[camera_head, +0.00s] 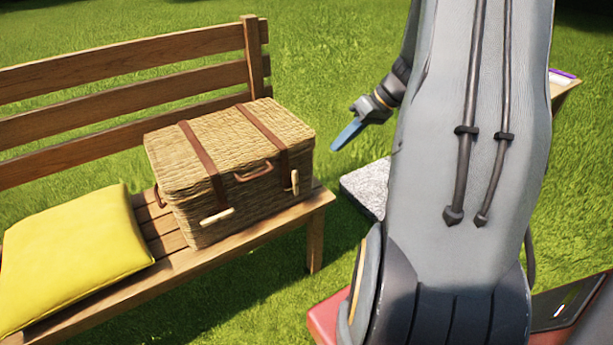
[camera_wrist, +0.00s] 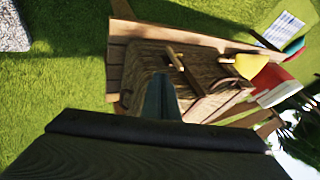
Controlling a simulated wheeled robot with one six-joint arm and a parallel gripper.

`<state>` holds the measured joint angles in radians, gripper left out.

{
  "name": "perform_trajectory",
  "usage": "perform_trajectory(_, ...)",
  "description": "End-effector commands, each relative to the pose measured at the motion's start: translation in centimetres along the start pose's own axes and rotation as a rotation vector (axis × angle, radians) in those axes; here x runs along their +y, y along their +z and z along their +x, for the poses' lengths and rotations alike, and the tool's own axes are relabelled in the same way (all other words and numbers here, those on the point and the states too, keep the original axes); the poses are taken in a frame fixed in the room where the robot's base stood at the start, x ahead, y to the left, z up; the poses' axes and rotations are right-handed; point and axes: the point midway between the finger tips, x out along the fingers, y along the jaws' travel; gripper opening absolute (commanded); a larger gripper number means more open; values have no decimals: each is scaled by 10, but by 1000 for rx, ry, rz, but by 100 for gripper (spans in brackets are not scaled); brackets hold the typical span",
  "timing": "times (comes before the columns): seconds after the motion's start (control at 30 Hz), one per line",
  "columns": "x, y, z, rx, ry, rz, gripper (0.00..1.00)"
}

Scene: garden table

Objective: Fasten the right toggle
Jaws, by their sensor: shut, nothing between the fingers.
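A closed wicker hamper (camera_head: 232,165) with two brown leather straps stands on the wooden bench. The right toggle (camera_head: 295,182), a small pale wooden peg, hangs near the front right corner, roughly upright. The left toggle (camera_head: 217,217) lies nearly level across the foot of its strap. My gripper (camera_head: 336,146) has blue fingers, shut and empty, in the air right of the hamper and apart from it.
The hamper sits near the right end of the slatted bench (camera_head: 262,232). A yellow cushion (camera_head: 75,252) lies to its left. A grey stone block (camera_head: 366,186) is on the grass behind my arm. The air between gripper and hamper looks clear.

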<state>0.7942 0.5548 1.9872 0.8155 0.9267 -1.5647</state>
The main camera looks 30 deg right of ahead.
Motion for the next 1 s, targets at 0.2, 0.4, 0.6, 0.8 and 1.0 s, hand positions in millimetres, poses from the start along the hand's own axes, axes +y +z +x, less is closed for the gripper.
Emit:
perform_trajectory(0.2,8,-1,-1,19,0,-12,0)
perform_trajectory(0.4,7,-1,0,17,0,-12,0)
perform_trajectory(0.6,7,0,17,15,-1,-13,0)
perform_trajectory(0.8,6,0,55,13,-3,-12,0)
perform_trajectory(1.0,6,-1,94,13,-2,-12,0)
